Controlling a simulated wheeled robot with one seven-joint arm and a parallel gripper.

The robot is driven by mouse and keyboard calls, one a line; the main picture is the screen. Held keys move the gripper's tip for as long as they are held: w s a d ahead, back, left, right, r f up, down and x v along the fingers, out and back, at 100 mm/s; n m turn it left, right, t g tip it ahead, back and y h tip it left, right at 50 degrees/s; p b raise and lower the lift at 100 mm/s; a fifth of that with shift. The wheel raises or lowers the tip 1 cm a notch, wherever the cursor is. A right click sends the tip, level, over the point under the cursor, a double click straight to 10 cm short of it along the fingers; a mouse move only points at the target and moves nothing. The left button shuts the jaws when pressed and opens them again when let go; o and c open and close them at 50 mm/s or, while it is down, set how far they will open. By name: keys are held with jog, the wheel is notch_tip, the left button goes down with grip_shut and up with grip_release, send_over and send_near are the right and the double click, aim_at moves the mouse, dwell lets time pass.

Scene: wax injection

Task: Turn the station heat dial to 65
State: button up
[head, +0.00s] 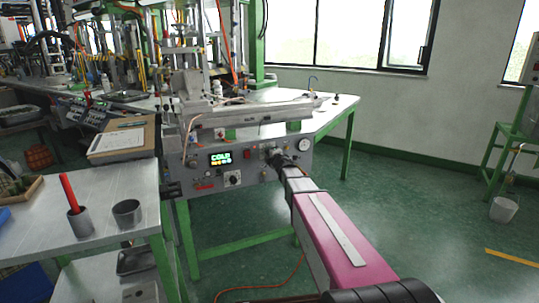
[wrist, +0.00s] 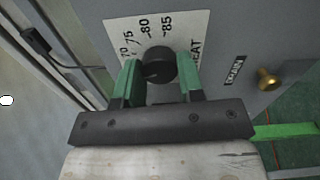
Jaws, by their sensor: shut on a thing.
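The heat dial (wrist: 157,62) is a round black knob on the grey station panel (wrist: 220,30). A white label plate (wrist: 122,27) behind it shows 70, 75, 80, 85 and part of the word HEAT. My gripper (wrist: 160,80) has a green finger on each side of the dial and is shut on it. The dial's pointer mark cannot be made out. In the head view, my gripper (head: 276,158) reaches the right part of the station front and hides the dial. The station display (head: 220,158) reads COLD in green.
A brass knob (wrist: 268,79) sits right of the dial beside a small dark label. A round gauge (head: 304,144) is at the panel's right end. Another black knob (head: 233,180) is lower left.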

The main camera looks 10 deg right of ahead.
dwell(0.5)
jog(key=o, duration=0.9)
jog(key=v, duration=1.1)
